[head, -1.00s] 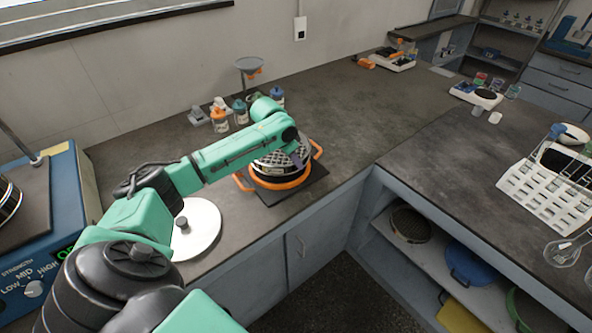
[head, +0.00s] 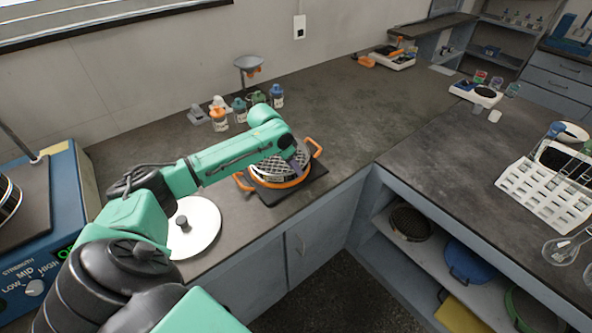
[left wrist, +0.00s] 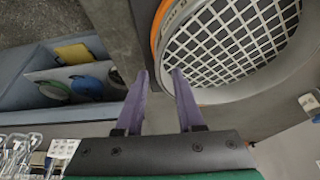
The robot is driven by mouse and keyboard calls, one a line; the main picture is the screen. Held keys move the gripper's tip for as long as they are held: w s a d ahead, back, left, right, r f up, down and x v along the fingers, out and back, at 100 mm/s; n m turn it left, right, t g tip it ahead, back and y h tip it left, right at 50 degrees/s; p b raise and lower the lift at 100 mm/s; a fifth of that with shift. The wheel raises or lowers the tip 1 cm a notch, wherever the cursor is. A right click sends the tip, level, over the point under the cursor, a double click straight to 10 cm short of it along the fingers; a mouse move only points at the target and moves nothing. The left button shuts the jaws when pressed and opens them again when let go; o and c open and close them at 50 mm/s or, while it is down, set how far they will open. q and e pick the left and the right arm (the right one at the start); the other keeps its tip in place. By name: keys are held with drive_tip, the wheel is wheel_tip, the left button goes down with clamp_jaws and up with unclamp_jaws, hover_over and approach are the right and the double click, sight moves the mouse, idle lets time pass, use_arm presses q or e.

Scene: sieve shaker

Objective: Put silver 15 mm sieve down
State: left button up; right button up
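The silver sieve (left wrist: 232,45) has a coarse square mesh and a pale metal rim. In the head view the sieve (head: 282,166) rests in or on an orange ring-shaped holder (head: 277,185) with two side handles, partly hidden by my left arm. My left gripper (left wrist: 160,75) has two purple fingers spread apart. In the wrist view its right fingertip overlaps the sieve's rim; contact cannot be told. In the head view the left gripper (head: 297,160) is over the sieve's right side. My right gripper is not in view.
A dark square plate (head: 308,190) lies under the orange holder. A white round lid (head: 200,232) is to the left, near a blue shaker (head: 55,215). Several small bottles (head: 240,108) stand behind.

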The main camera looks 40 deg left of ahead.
use_arm(q)
drive_tip(key=v, duration=0.9)
drive_tip(key=shift+b, duration=0.3)
drive_tip(key=shift+s+r, duration=0.15)
